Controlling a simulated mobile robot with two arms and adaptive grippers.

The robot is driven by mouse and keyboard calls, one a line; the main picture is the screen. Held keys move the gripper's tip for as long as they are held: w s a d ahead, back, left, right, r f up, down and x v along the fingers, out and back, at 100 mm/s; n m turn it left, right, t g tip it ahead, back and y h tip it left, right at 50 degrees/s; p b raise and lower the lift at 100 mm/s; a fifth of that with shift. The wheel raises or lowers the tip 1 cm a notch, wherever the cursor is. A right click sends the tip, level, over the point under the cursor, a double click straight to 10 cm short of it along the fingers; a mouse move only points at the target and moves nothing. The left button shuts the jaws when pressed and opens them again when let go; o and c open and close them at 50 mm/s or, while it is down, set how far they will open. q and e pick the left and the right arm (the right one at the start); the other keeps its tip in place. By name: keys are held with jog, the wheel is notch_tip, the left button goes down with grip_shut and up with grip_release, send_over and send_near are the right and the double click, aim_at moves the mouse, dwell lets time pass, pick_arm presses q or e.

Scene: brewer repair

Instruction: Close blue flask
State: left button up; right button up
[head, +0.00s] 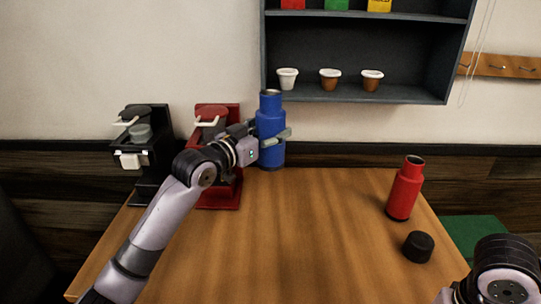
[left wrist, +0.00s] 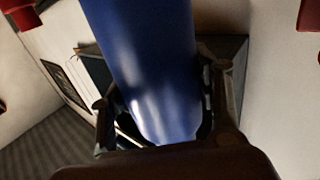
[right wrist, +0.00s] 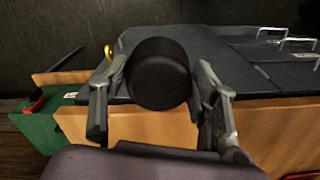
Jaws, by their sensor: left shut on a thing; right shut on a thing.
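The blue flask (head: 270,124) is upright at the far edge of the table, its neck open at the top. It also fills the middle of the left wrist view (left wrist: 150,70). My left gripper (head: 273,140) is shut around its body from the left. I cannot tell whether its base touches the table. In the right wrist view, a round black cap (right wrist: 158,73) sits between the fingers of my right gripper (right wrist: 160,95), which is shut on it. In the head view only part of my right arm shows at the bottom right; its fingers are hidden.
An open red flask (head: 405,188) stands at the table's right, with a black cap (head: 418,247) lying before it. A black brewer (head: 148,160) and a red brewer (head: 228,190) stand at the left. A wall shelf (head: 355,95) holds cups. The table's middle (head: 290,235) is clear.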

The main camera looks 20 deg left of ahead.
pick_arm(q)
jog(key=shift+r, duration=1.45)
pick_arm(e)
jog(key=shift+f, duration=0.1)
